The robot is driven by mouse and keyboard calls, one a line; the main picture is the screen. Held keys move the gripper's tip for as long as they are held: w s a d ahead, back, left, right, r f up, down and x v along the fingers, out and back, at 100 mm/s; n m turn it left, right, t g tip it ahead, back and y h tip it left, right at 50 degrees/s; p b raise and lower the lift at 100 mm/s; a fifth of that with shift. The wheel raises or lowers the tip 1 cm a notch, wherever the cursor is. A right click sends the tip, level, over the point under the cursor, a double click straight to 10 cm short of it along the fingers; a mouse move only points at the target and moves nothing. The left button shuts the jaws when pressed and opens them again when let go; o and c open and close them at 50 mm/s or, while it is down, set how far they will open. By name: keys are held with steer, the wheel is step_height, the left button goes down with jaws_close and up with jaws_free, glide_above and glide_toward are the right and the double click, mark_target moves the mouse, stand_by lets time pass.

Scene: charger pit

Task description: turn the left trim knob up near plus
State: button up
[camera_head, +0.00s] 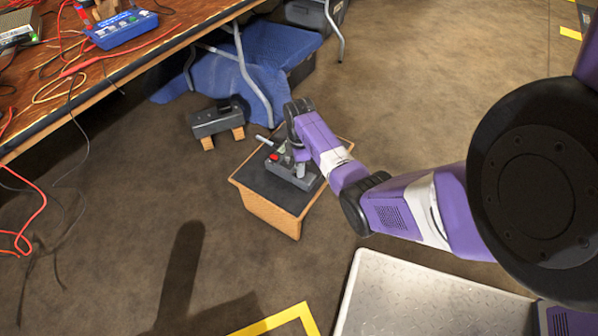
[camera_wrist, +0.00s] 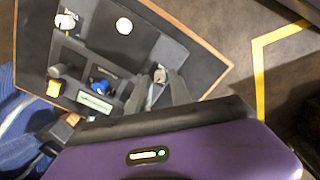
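A dark control box (camera_head: 308,182) sits on top of a wooden block with a black top. My gripper (camera_head: 291,160) reaches down over it and hides part of its panel. In the wrist view, the box's panel (camera_wrist: 142,45) carries several controls, among them a blue knob (camera_wrist: 101,87). My gripper's fingers (camera_wrist: 166,85) are at the panel, right of the blue knob, by a small pale round part (camera_wrist: 160,74). Whether they touch or grip that part I cannot tell. I cannot read any plus mark or tell which control is the left trim knob.
The wooden block (camera_head: 268,212) stands on open brown floor. A second grey box (camera_head: 215,122) on wooden feet lies behind it, near a blue cloth (camera_head: 270,55). A cluttered workbench (camera_head: 150,50) is at upper left. Yellow floor tape (camera_head: 275,322) is in front.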

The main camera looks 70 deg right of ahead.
steer(key=shift+f, duration=0.55)
jaws_close()
